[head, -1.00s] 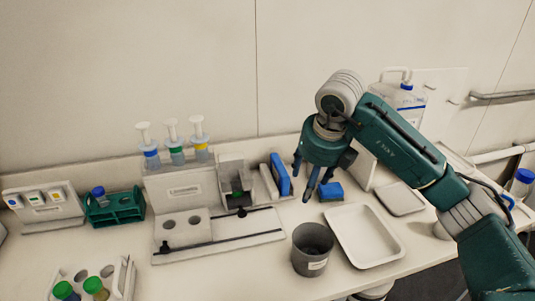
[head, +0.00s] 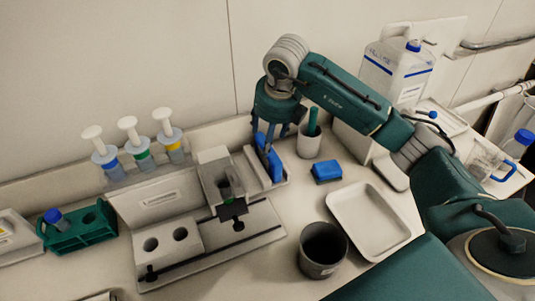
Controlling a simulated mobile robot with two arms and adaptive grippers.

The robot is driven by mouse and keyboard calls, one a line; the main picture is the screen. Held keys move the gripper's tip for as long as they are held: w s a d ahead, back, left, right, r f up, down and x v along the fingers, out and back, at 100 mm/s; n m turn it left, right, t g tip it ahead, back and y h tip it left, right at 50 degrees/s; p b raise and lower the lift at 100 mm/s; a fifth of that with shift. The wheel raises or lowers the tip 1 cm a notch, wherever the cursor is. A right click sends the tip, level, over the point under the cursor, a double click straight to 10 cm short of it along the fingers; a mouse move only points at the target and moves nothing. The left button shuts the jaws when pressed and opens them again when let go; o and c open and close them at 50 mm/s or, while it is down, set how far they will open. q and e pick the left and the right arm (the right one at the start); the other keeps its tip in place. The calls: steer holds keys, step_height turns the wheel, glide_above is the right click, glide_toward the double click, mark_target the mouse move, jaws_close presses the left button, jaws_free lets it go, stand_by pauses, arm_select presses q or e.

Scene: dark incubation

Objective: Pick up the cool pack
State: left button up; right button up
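The cool pack (head: 272,163) appears to be the flat blue slab standing upright in a slotted pale holder, right of the center of the head view. My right gripper (head: 268,145) points down over it, with its dark fingers at the pack's upper part. The fingers overlap the pack in this view, and I cannot tell whether they grip it or only stand around it. The pack still sits in its holder. My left gripper is not in view.
A blue block (head: 326,171) lies right of the holder (head: 248,166), near a white tray (head: 391,244) and a grey cup (head: 322,250). A pale cup (head: 309,142) and a large jug (head: 396,75) stand behind. Several syringe-like plungers (head: 127,124) stand at left.

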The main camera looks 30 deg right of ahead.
mark_target(268, 157)
steer(key=p+x, duration=0.2)
steer(key=x, duration=0.2)
steer(key=shift+a+f+p, duration=0.1)
steer(key=shift+f+p, duration=0.1)
steer(key=shift+p, duration=0.1)
steer(key=shift+w+f, duration=0.15)
steer(key=shift+f, duration=0.35)
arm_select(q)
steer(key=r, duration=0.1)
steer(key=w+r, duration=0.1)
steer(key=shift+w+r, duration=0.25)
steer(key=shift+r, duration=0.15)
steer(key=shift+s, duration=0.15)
arm_select(e)
steer(key=shift+w, duration=0.1)
jaws_close()
